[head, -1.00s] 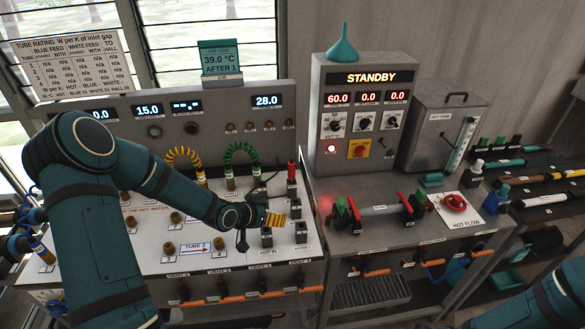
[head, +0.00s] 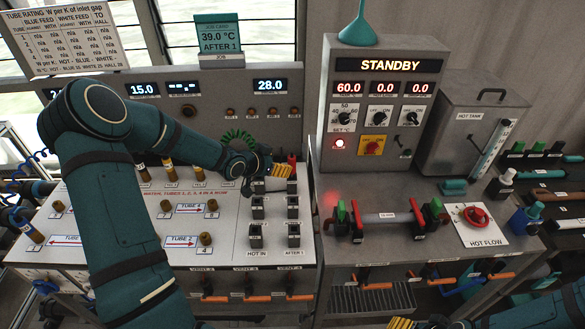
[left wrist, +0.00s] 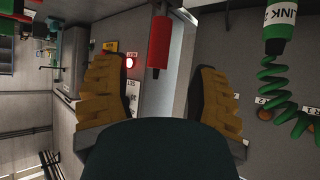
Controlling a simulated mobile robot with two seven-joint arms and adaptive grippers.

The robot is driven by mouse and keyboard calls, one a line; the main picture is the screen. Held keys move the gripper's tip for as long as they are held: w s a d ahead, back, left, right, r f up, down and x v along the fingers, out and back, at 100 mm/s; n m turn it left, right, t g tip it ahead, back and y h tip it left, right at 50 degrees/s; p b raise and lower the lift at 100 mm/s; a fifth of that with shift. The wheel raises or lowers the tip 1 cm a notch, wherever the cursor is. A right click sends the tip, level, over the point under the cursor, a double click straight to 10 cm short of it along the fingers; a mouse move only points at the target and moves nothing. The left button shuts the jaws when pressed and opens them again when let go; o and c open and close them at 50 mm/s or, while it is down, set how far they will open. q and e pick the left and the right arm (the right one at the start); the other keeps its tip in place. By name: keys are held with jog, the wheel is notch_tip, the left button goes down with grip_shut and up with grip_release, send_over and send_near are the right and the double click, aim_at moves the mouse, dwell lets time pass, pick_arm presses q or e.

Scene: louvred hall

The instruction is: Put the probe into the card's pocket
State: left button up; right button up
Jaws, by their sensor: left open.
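The job card (head: 218,33) is a teal card reading 39.0 °C AFTER 1. It stands in a grey holder (head: 222,62) on top of the left console. The probe appears to be the red-handled piece (head: 292,160) at the console's back right; its lower part is hidden. My left gripper (head: 282,170) is open just beside it. In the left wrist view the red handle (left wrist: 159,42) shows in the gap between the open fingers, touching neither. My right gripper (head: 402,322) barely shows at the bottom edge, so its jaws are unclear.
Black sockets (head: 257,206) stand in rows below my left gripper. A green coiled lead (head: 238,140) is close behind it and shows in the wrist view (left wrist: 275,70). The right console (head: 385,110) reads STANDBY, with a teal funnel (head: 360,28) on top.

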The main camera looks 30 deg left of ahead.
aim_at(289, 164)
pick_arm(q)
jog(key=shift+b+x, duration=1.95)
jog(key=shift+x, duration=1.9)
pick_arm(e)
jog(key=shift+w+a+f, duration=0.1)
jog(key=shift+w+f, duration=0.05)
jog(key=shift+f, duration=1.2)
jog(key=shift+w+f, duration=0.1)
jog(key=shift+f, duration=1.25)
pick_arm(q)
jog(key=shift+r, duration=0.1)
pick_arm(e)
jog(key=shift+r, duration=0.2)
pick_arm(q)
grip_shut()
